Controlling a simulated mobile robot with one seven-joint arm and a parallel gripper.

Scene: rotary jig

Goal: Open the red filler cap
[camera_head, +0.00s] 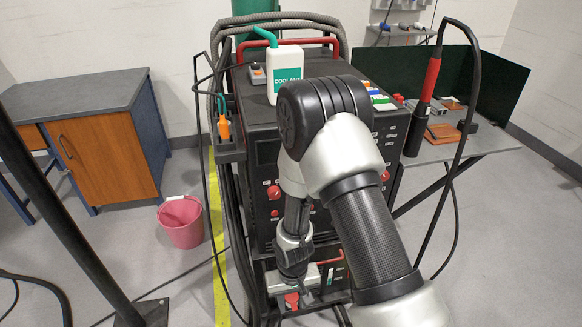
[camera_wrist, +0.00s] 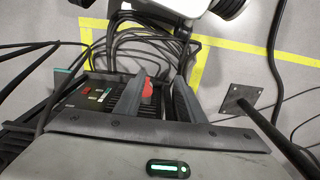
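The red filler cap (camera_wrist: 147,88) shows in the wrist view between the two fingers of my gripper (camera_wrist: 160,84), close to the left finger, which hides part of it. I cannot tell whether that finger touches it. The right finger stands clearly apart from it, and my gripper is open. In the head view the red cap (camera_head: 292,300) is low on the front of the black welding machine (camera_head: 262,160), just below my gripper (camera_head: 293,284). My arm hides much of the machine's front there.
A white coolant bottle (camera_head: 285,73) stands on the machine. A pink bucket (camera_head: 181,222) and a cabinet (camera_head: 98,155) are at left. A table (camera_head: 440,150) with a torch (camera_head: 428,85) is at right. Several cables hang beside the machine and lie on the floor.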

